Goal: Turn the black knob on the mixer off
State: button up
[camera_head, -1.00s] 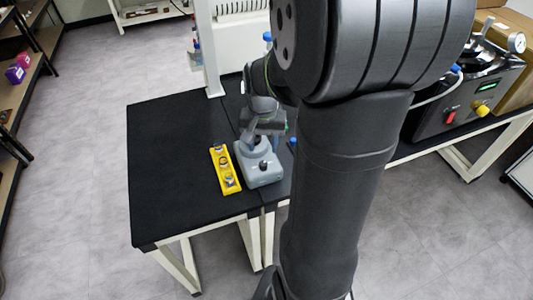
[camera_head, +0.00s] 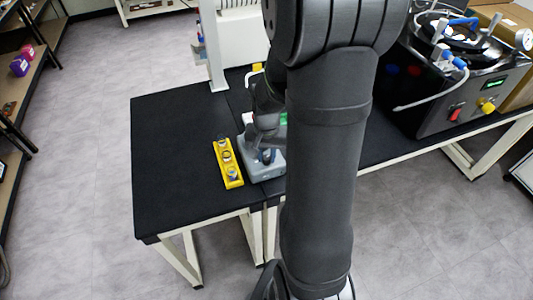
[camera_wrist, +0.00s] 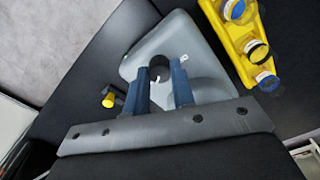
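The mixer (camera_head: 276,171) is a grey-blue device on the black table, partly hidden by my arm in the head view. In the wrist view its body (camera_wrist: 152,46) fills the upper middle. The dark knob (camera_wrist: 159,69) shows between the tips of my gripper's two blue fingers. My gripper (camera_wrist: 162,72) is open, with one finger on each side of the knob; I cannot tell whether either touches it. In the head view my gripper (camera_head: 264,145) is over the mixer, its fingers hard to make out.
A yellow rack (camera_head: 228,164) with round-topped items stands just left of the mixer, and close to my gripper in the wrist view (camera_wrist: 236,42). A small yellow-topped item (camera_wrist: 108,101) lies on the other side. The freeze dryer (camera_head: 440,105) is at right. The table's left part is clear.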

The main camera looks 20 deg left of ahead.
grip_shut()
jog(key=shift+n, duration=0.3)
jog(key=n, duration=0.5)
jog(key=shift+n, duration=0.3)
jog(key=n, duration=1.1)
jog(key=shift+n, duration=0.3)
jog(key=n, duration=0.6)
